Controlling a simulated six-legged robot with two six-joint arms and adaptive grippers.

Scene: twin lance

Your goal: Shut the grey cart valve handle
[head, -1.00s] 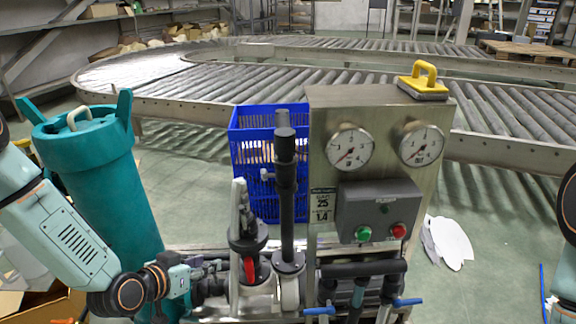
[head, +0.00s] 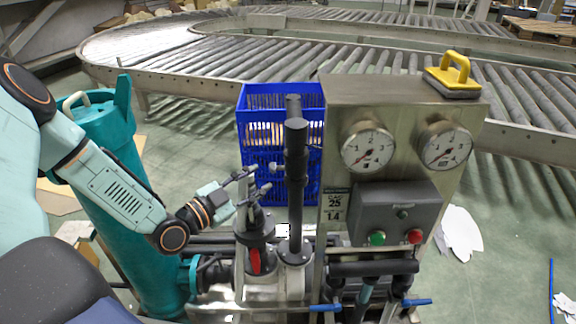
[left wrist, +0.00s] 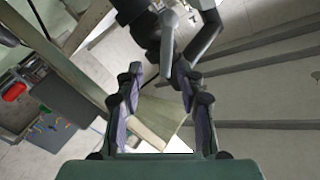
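The grey cart valve handle (head: 242,222) appears to be the upright grey lever on the dark valve at the left of the cart; my gripper partly covers its top. My left gripper (head: 258,181) is open beside the upper part of this lever, left of the black vertical pipe (head: 296,185). I cannot tell whether it touches the lever. In the left wrist view the left gripper (left wrist: 163,105) has its two fingers spread, and dark grey metal parts (left wrist: 167,45) lie near the tips. My right gripper is out of view.
A red handle (head: 255,261) sits low on the same valve. Blue handles (head: 325,308) are at the cart's front. A gauge panel (head: 345,100) stands on the right, a blue crate (head: 280,97) behind, a teal cylinder (head: 165,270) on the left.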

